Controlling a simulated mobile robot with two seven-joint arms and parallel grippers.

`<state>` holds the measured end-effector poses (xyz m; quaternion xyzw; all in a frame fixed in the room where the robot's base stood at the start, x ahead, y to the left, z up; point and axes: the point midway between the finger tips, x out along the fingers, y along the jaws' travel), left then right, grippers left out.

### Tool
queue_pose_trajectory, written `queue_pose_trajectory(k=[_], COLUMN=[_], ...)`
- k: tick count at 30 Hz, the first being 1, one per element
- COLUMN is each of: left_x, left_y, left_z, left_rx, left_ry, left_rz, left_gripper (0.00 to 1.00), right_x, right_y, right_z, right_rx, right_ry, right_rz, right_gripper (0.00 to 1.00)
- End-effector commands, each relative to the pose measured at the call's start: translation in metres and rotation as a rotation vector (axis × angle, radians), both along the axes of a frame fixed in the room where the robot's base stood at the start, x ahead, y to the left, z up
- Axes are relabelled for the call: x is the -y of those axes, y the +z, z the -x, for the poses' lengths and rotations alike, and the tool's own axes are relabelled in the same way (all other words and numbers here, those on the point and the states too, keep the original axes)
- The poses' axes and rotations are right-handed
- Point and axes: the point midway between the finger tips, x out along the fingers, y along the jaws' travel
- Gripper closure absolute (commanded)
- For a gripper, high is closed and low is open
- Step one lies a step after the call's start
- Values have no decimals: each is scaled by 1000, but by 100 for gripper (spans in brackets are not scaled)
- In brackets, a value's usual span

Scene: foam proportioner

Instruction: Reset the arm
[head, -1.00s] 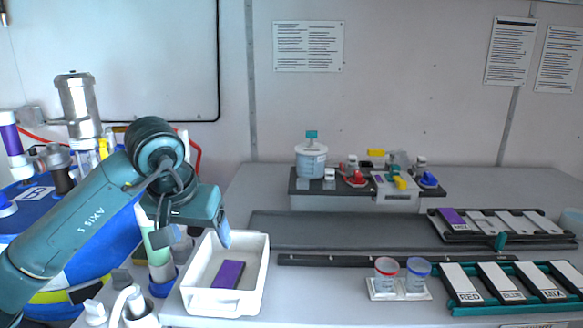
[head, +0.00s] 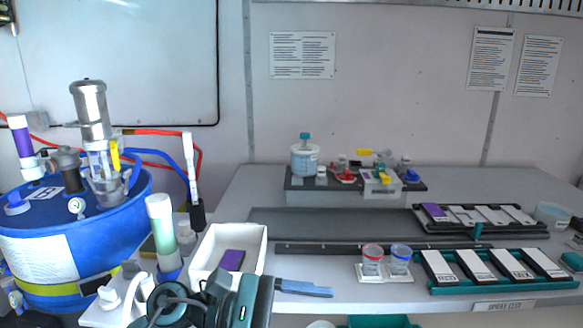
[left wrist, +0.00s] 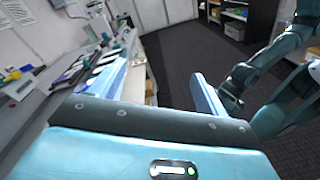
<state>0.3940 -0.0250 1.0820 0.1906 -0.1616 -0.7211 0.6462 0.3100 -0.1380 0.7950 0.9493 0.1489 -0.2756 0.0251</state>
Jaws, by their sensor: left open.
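My left gripper (head: 312,290) is low at the bottom of the head view, just right of and in front of the white tray (head: 202,262). Its blue fingers point right along the bench's front edge, and only one shows clearly. In the left wrist view my left gripper (left wrist: 165,88) is open with nothing between its fingers; floor and bench side show beyond. My left arm is folded low, mostly cut off by the bottom of the head view. My right gripper cannot be made out; a teal arm of mine shows at the right of the left wrist view.
A purple block (head: 232,261) lies in the white tray. A blue drum (head: 60,235) with pump and hoses stands at left. Two cups (head: 372,258) and a teal rack of labelled plates (head: 438,267) sit near the bench front. Dark floor (left wrist: 215,75) is open beside the bench.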

Motion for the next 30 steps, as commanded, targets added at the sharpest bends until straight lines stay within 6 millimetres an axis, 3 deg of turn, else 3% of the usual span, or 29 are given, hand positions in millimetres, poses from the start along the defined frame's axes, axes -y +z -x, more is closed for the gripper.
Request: queue_pose_trajectory(k=[1,4,7,11,15,16,18,22,25,30], left_x=[0,-15,-46,-96,-139,-145,-155,-165,-167,-168], left_y=[5,11,-8,-76,-169,-187,-223,-266,-283,-290], left_z=[3,-8,-27,-38,-12,-2,22,63,83,93], left_rx=[-242,-755,-1283,-1962,-2544,2615,2358,2019,1877,1810], left_ry=[53,152,232,309,350,-352,-302,-240,-215,-204], left_rz=[144,432,724,1139,1600,-1680,-1594,-1485,-1440,-1420], left_gripper=[24,24,24,24,24,24,24,24,24,24], right_x=[1,1,2,2,4,4,5,6,6,6], right_y=[0,-1,-2,-4,-6,-6,-8,-8,-7,-5], right_z=[1,2,5,9,11,11,11,11,10,7], right_rx=[-5,-12,-21,-34,-43,-45,-49,-51,-49,-41], right_ry=[-1,-5,-8,-10,-13,-14,-16,-18,-18,-20], right_rz=[1,2,2,3,7,8,9,11,11,11], right_gripper=[64,64,64,64,64,64,64,64,64,64])
